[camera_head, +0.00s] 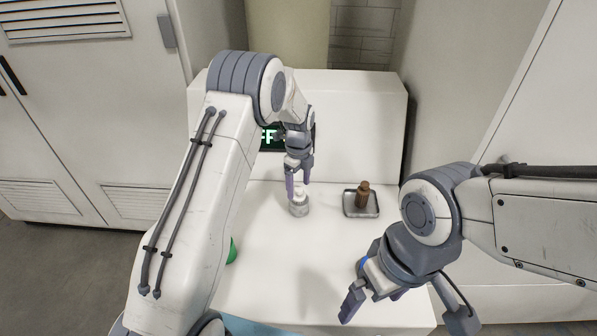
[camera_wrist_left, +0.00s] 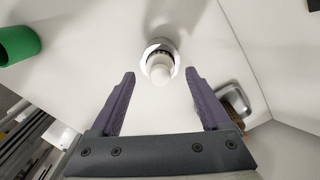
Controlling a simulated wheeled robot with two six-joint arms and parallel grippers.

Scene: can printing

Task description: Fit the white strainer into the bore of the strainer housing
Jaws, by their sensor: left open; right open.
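The strainer housing (camera_head: 299,210) is a short grey cylinder standing on the white worktop. The white strainer (camera_head: 299,193) stands upright at the housing's top, its upper part above the rim; how deep it sits in the bore cannot be told. In the left wrist view the strainer (camera_wrist_left: 160,70) shows inside the ring of the housing (camera_wrist_left: 152,47). My left gripper (camera_head: 298,184) is open just above the strainer, holding nothing; its fingers (camera_wrist_left: 160,80) show apart on either side of it. My right gripper (camera_head: 373,303) is open and empty over the front right of the worktop.
A small grey tray (camera_head: 348,210) with a brown bottle-like object (camera_head: 363,193) stands right of the housing. A green cylinder (camera_head: 232,251) is partly hidden behind my left arm. A dark display (camera_head: 270,138) is on the back panel. The middle front of the worktop is clear.

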